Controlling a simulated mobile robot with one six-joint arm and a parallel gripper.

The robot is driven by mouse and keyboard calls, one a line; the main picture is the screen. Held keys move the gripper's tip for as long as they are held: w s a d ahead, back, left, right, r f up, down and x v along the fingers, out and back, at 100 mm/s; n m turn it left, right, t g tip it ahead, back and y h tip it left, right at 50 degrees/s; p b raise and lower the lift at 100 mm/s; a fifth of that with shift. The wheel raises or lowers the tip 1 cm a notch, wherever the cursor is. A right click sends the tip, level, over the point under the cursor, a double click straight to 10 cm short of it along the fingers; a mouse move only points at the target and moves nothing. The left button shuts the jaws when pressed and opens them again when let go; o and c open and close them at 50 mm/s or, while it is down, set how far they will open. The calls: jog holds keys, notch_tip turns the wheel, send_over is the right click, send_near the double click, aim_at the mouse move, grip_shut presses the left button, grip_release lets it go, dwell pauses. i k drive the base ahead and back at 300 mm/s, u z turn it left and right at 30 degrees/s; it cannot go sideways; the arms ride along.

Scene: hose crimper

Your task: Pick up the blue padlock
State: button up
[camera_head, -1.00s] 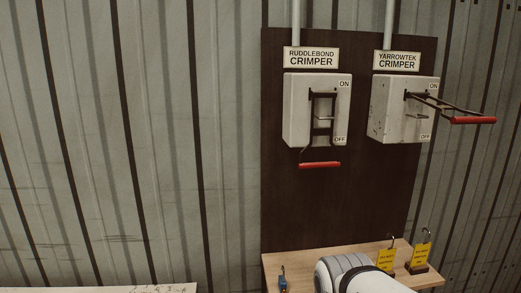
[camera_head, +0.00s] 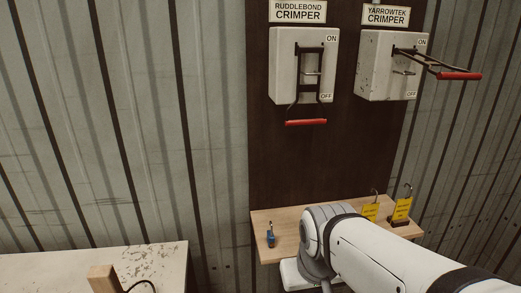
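The blue padlock (camera_head: 270,240) stands near the left end of a small wooden shelf (camera_head: 259,222), its shackle pointing up. It is small in this view, and I cannot tell whether the shackle is open. My white arm crosses the lower right of the picture, in front of the shelf, to the right of the padlock. My gripper is not in view. Nothing is seen touching the padlock.
Above the shelf hang the Ruddlebond crimper switch box (camera_head: 287,72), handle down, and the Yarrowtek crimper box (camera_head: 372,68), handle sticking out. Yellow tags (camera_head: 401,209) with hooks stand at the shelf's right. A worn bench (camera_head: 150,262) with a wooden block (camera_head: 103,279) is lower left.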

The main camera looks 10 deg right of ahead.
aim_at(271, 239)
jog(key=z, duration=1.7)
jog(key=k, duration=1.1)
jog(key=u, duration=0.05)
